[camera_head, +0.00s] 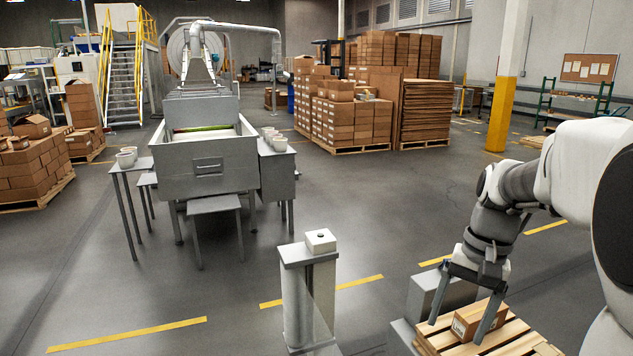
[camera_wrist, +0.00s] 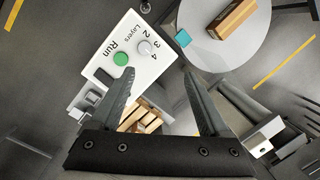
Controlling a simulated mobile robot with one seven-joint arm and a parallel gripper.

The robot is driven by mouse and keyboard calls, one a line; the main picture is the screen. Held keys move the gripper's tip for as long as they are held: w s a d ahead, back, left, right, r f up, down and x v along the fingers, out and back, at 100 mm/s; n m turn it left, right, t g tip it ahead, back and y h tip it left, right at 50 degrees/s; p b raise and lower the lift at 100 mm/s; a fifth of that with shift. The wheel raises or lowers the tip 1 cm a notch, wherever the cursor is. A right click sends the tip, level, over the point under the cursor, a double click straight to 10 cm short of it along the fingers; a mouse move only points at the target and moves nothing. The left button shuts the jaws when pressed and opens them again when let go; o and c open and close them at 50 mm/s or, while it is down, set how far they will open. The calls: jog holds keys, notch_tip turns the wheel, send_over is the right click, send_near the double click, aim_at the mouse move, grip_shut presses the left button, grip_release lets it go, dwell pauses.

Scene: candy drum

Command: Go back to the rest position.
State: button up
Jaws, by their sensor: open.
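My gripper (camera_head: 455,331) is open, pointing down at the lower right of the head view. Its fingers overlap a brown cardboard box (camera_head: 472,318) on a wooden pallet (camera_head: 438,345); I cannot tell whether they touch it. In the wrist view, nothing shows held between the open fingers (camera_wrist: 157,75). A white control panel (camera_wrist: 130,50) there has a green Run button and a Layers dial. Pallet slats (camera_wrist: 150,112) show beyond the fingers.
In the wrist view, a round pale surface (camera_wrist: 222,52) carries a brown box (camera_wrist: 232,18) and a teal block (camera_wrist: 183,38). A grey post (camera_head: 310,295) stands left of my arm. A metal machine (camera_head: 208,168) stands farther back. Open floor lies between.

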jog(key=s+a+r+n+t, duration=0.2)
jog(key=s+a+n+t, duration=0.1)
jog(key=s, duration=0.3)
jog(key=s+a+r+n+t+h, duration=0.1)
jog(key=s+a+n+t, duration=0.2)
jog(key=s+a, duration=0.3)
jog(key=shift+s+r+h, duration=0.3)
jog(key=shift+s+r, duration=0.1)
jog(key=shift+s, duration=0.35)
